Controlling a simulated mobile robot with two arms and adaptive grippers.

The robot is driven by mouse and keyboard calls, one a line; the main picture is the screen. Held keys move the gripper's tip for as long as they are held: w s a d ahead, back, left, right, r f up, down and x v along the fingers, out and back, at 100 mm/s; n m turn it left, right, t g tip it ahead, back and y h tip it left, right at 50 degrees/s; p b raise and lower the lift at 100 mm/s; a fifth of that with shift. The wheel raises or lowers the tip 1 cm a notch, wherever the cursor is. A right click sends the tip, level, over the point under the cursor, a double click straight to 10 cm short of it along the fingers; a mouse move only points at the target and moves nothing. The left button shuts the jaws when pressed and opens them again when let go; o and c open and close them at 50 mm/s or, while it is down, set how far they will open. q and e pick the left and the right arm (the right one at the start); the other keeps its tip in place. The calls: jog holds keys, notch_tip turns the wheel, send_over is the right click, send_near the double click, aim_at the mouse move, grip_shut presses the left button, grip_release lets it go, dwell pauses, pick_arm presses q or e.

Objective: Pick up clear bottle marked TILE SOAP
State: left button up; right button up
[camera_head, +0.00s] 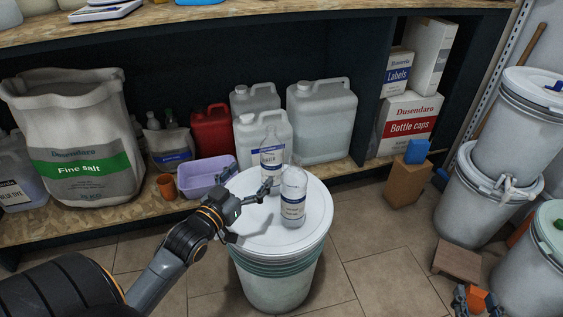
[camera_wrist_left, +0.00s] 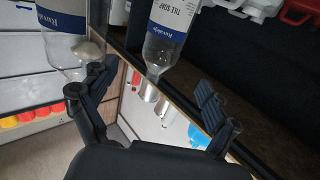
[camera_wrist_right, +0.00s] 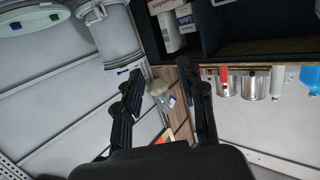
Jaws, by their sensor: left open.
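The clear bottle marked TILE SOAP (camera_wrist_left: 172,35) shows in the left wrist view, between and beyond my fingers, apart from them. It appears to be the rear bottle (camera_head: 271,150) on the white drum lid in the head view, standing upright. A second clear bottle (camera_head: 293,197) stands in front of it to the right; in the left wrist view it (camera_wrist_left: 65,22) is by the left finger, its label only partly shown. My left gripper (camera_head: 249,210) is open and empty, left of both bottles. My right gripper (camera_head: 478,300) is open and empty at the lower right.
The bottles stand on a closed drum's lid (camera_head: 258,228). Behind are a lilac tub (camera_head: 206,177), a red canister (camera_head: 212,132) and white canisters (camera_head: 322,120) on a low shelf. More drums (camera_head: 470,200) stand at right. A wooden stool (camera_head: 457,259) is on the floor.

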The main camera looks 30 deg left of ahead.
aim_at(265, 158)
pick_arm(q)
jog(key=w+b, duration=0.1)
jog(key=w, duration=0.4)
jog(key=shift+w+a, duration=0.15)
jog(key=shift+w, duration=0.4)
jog(key=w, duration=0.1)
jog(key=w+b, duration=0.2)
jog(key=w, duration=0.1)
jog(key=shift+w+a, duration=0.1)
jog(key=shift+a, duration=0.25)
jog(key=shift+w, duration=0.4)
pick_arm(e)
jog(key=s+a+r+t+y, duration=0.1)
jog(key=s+r+t+y, duration=0.2)
jog(key=r+t, duration=0.6)
jog(key=shift+r, duration=2.55)
jog(key=shift+a, duration=0.1)
pick_arm(q)
jog(key=c, duration=1.1)
